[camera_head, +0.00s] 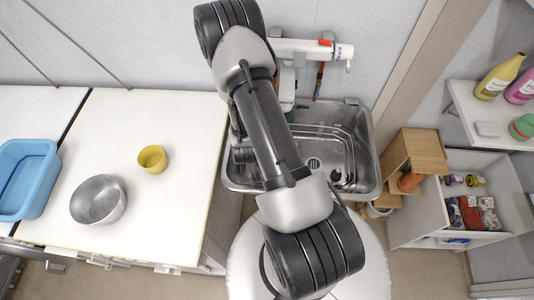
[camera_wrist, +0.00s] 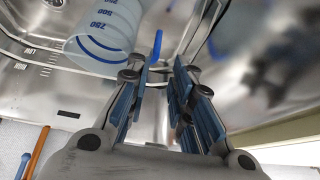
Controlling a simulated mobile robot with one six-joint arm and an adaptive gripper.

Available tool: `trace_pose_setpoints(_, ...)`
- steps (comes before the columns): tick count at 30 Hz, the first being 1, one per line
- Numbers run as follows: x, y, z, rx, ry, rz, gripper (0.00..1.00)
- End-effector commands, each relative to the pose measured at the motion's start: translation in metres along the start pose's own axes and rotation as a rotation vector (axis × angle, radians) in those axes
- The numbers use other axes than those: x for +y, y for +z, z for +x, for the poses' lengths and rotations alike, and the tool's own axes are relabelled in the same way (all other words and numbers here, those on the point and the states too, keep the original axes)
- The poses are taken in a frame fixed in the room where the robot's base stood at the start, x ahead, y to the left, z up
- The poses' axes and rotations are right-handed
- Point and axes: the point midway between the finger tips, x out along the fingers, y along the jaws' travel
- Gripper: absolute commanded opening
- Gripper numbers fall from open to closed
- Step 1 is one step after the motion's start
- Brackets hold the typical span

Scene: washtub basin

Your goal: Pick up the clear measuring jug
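The clear measuring jug (camera_wrist: 103,32) shows in the wrist view at the upper left, inside the steel sink, with blue 750, 500 and 250 marks. It appears tilted in the picture. A blue strip (camera_wrist: 156,48), perhaps its handle, stands just right of it. My gripper (camera_wrist: 162,76) is open, with its blue-padded fingers apart and their tips near the blue strip. I see nothing held between the fingers. I cannot tell whether a finger touches the jug. In the head view my arm covers much of the sink (camera_head: 370,165), and I cannot make out the jug.
The sink walls stand close around my gripper. A white tap (camera_head: 342,52) reaches over the back. The counter at left holds a yellow cup (camera_head: 152,159), a metal bowl (camera_head: 98,200) and a blue tub (camera_head: 27,180). A wooden box (camera_head: 415,155) stands right of the sink.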

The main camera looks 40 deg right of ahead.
Motion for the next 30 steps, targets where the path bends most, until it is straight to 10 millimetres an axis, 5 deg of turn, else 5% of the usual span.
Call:
trace_pose_setpoints(5,0.004,0.003,0.021,0.005,0.008,0.006,0.21)
trace_pose_setpoints(16,0.004,0.004,0.099,0.003,0.007,0.004,0.21)
trace_pose_setpoints(30,0.004,0.003,0.150,0.004,0.006,0.003,0.21)
